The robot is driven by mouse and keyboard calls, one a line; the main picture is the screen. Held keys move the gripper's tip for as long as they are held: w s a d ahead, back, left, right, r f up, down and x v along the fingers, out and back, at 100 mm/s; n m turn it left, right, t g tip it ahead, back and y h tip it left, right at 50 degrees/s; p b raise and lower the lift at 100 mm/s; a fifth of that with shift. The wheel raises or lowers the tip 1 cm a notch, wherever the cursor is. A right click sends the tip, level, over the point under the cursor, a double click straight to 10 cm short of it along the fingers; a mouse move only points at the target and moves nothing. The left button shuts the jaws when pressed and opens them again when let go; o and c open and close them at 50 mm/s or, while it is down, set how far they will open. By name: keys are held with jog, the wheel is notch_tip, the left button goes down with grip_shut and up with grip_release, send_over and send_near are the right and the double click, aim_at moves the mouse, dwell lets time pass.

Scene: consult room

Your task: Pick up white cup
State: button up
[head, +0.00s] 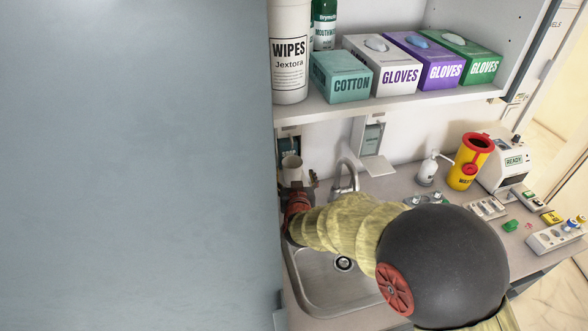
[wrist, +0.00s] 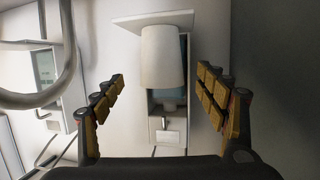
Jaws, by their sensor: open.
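The white cup (head: 291,166) stands at the wall below a small dispenser (head: 286,144), at the left end of the sink area. In the wrist view the cup (wrist: 163,58) looks upside down, its end against a pale tray (wrist: 135,23). My gripper (head: 299,183) is open just in front of the cup. In the wrist view my gripper (wrist: 162,76) has one finger on each side of the cup, with a visible gap on both sides. I cannot tell how deep the cup sits between the fingers. The cup's lower part is hidden in the head view.
A large grey-blue panel (head: 135,165) fills the left, close beside my gripper. The faucet (head: 345,176) rises just right of it, above the sink (head: 318,270). A shelf (head: 400,102) with wipes (head: 290,52) and glove boxes hangs above. A second dispenser (head: 373,133) is on the wall.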

aim_at(292, 163)
jog(key=x, duration=0.6)
jog(key=shift+a+r, duration=0.1)
jog(key=shift+a, duration=0.05)
jog(key=shift+c, duration=1.2)
jog(key=shift+r, duration=0.1)
jog(key=c, duration=1.1)
jog(key=shift+c, duration=0.5)
jog(key=shift+r, duration=0.15)
